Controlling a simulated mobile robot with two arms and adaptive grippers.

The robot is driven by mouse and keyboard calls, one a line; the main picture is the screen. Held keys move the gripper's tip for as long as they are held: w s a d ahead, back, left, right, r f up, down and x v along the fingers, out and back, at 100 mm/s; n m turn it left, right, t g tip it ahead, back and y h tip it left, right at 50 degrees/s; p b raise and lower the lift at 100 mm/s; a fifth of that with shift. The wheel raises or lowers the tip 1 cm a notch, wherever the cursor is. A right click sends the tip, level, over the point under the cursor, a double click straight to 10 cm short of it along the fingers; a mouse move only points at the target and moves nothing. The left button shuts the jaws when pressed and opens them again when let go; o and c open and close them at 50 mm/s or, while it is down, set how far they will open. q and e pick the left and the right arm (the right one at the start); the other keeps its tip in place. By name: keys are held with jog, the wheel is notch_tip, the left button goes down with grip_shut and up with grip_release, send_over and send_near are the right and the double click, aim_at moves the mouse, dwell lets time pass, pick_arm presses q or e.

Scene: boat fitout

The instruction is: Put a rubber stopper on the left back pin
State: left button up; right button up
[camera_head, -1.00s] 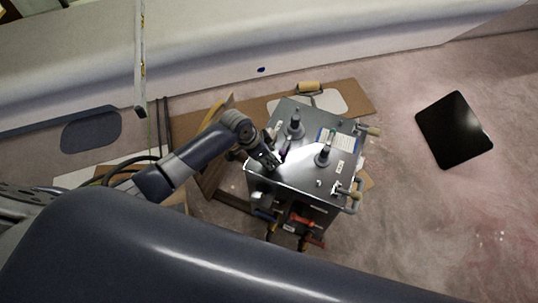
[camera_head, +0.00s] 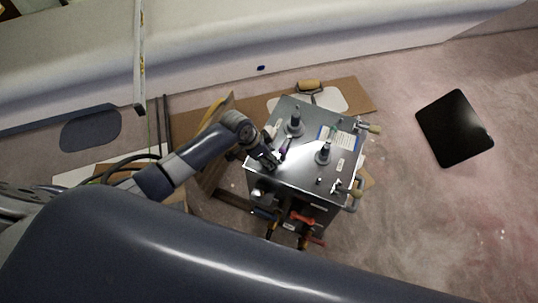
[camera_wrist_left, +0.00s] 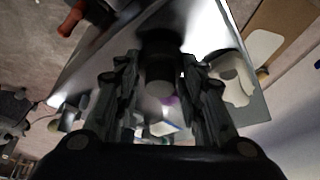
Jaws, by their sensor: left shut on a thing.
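A steel box (camera_head: 302,179) stands on the floor in the head view, with two dark stepped posts on top, a back one (camera_head: 295,124) and a front right one (camera_head: 323,152). My left gripper (camera_head: 273,162) is over the left part of the box top. In the left wrist view my left gripper (camera_wrist_left: 160,92) has a dark round stopper (camera_wrist_left: 160,72) with a grey end between its fingers, shut on it. The shiny box top shows beyond it. I cannot make out the left back pin, nor whether the stopper touches anything. My right gripper is not in view.
A purple item (camera_head: 286,147) lies on the box top beside the gripper. Pale-handled fittings (camera_head: 368,128) line the box's right side, and red and orange parts (camera_head: 303,222) its front. A brown board (camera_head: 354,97) lies behind. A black panel (camera_head: 454,128) lies right on open floor.

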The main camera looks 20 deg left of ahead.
pick_arm(q)
jog(key=shift+f, duration=0.35)
jog(key=shift+f+b, duration=0.25)
jog(key=shift+b, duration=0.05)
jog(key=o, duration=1.1)
jog(key=shift+o, duration=0.3)
jog(key=o, duration=0.5)
